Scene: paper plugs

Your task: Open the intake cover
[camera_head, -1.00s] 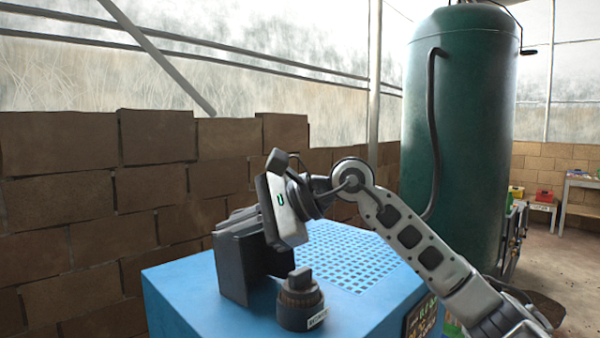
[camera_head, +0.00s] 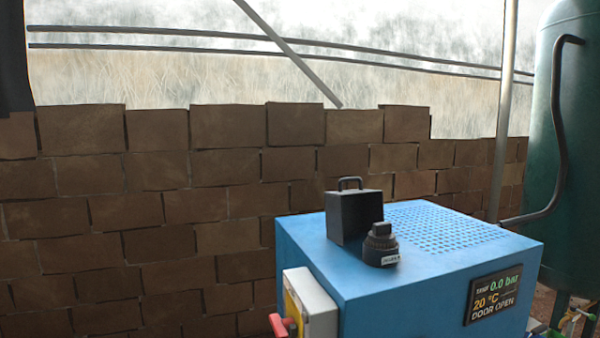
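A black box-shaped part with a handle on top (camera_head: 355,215) stands on the blue machine (camera_head: 400,295), near the left side of its top. I cannot tell if this part is the intake cover, or whether it is open or shut. A round dark cap with a raised grip and a small pale label (camera_head: 380,246) sits just in front of it, upright. The label is too small to read. Neither of my grippers is in view, and nothing touches the box or the cap.
A perforated grille (camera_head: 440,228) covers the right of the machine's top. A display (camera_head: 492,294) reads 0.0 bar, 20 °C and DOOR OPEN. A grey switch box with a red handle (camera_head: 310,305) is on the left side. A green tank (camera_head: 575,150) stands at right; a brick wall (camera_head: 150,220) is behind.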

